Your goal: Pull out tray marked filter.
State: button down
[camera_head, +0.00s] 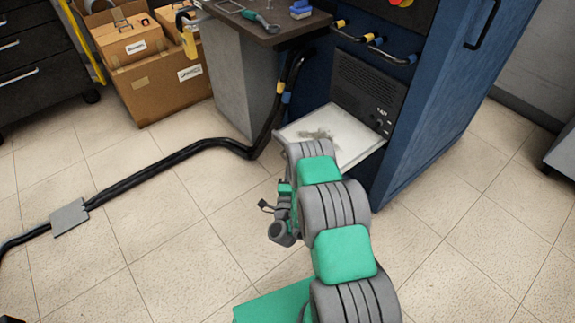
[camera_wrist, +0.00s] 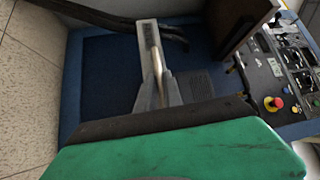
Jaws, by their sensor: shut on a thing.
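The tray (camera_head: 355,145) is a pale, flat drawer that sticks out of the lower front of the blue cabinet. Greyish debris lies on it. I cannot read any filter mark. In the head view my arm covers the tray's near left part and hides my gripper. In the wrist view my gripper (camera_wrist: 157,75) is shut on a thin metal handle in front of a narrow pale strip, which looks like the tray's front (camera_wrist: 147,40).
The blue cabinet (camera_head: 430,130) has more handles (camera_head: 395,55) above a dark vented panel (camera_head: 368,92). A workbench (camera_head: 265,25) with tools stands left of it. Thick black cables (camera_head: 160,160) cross the floor. Cardboard boxes (camera_head: 165,85) stand at the back left. The right floor is clear.

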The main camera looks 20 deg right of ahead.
jog(key=shift+w, duration=0.1)
jog(key=c, duration=1.5)
grip_release()
jog(key=shift+p+v, duration=0.8)
jog(key=shift+v, duration=3.15)
jog(key=shift+r, duration=0.1)
jog(key=shift+r, duration=0.1)
